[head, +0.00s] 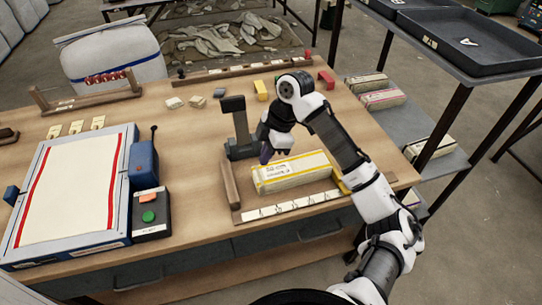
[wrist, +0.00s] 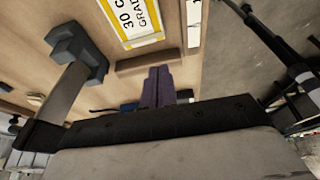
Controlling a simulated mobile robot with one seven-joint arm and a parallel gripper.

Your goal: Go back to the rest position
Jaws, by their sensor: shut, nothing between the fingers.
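My arm reaches in from the lower right, bent at the elbow. The gap between the fingertips and the bench is hard to judge.
A dark upright post (head: 236,125) stands close left of my gripper. A red-striped white cloth (head: 68,185) lies flat on a blue-edged board at left. A control box (head: 150,215) sits beside it. A shelf rack (head: 425,150) stands right of my arm.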

